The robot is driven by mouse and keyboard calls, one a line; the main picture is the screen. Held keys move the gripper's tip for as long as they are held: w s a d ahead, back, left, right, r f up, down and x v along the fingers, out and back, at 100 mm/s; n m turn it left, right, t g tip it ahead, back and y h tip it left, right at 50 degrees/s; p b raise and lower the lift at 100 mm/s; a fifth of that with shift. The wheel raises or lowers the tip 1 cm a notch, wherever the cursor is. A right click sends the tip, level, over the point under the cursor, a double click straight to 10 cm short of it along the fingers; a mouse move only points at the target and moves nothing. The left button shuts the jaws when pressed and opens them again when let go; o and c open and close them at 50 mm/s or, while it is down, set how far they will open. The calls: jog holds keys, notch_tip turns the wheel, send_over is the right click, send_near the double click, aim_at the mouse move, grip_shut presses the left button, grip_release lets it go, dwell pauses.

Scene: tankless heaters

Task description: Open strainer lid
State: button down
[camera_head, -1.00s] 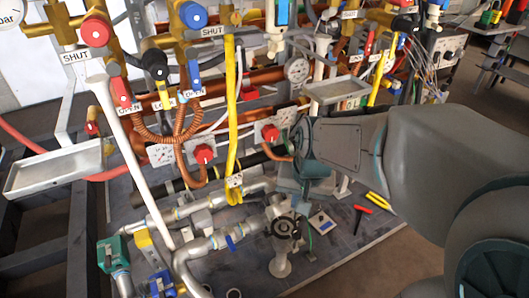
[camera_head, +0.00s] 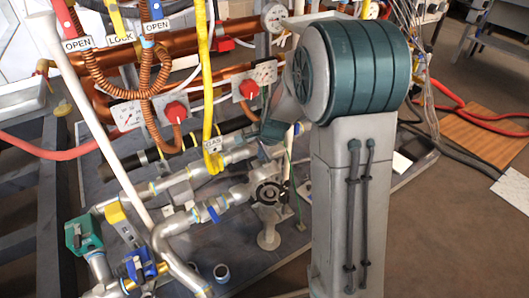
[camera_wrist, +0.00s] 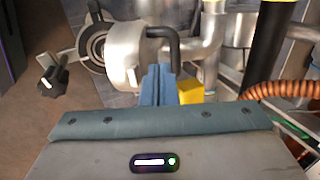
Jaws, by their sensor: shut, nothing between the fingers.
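In the wrist view, a silver round cap (camera_wrist: 122,55) with a black bent handle (camera_wrist: 172,42) on its right side sits on the metal pipework; it looks like the strainer lid. My gripper (camera_wrist: 158,72) is shut and empty, its blue fingertips just below the cap and handle. I cannot tell whether they touch. In the head view, the strainer area (camera_head: 268,192) shows as a black ring on a silver fitting above the base plate.
A black knob (camera_wrist: 50,75) stands left of the cap. A yellow part (camera_wrist: 189,91) and a copper corrugated hose (camera_wrist: 282,90) lie to the right. Silver pipes (camera_head: 190,232), red knobs (camera_head: 175,111) and a yellow gas hose (camera_head: 207,90) crowd the left.

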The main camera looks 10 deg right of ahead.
jog(key=shift+b+x, duration=0.6)
jog(key=shift+x, duration=1.35)
jog(key=shift+r+p, duration=0.2)
jog(key=shift+p, duration=0.35)
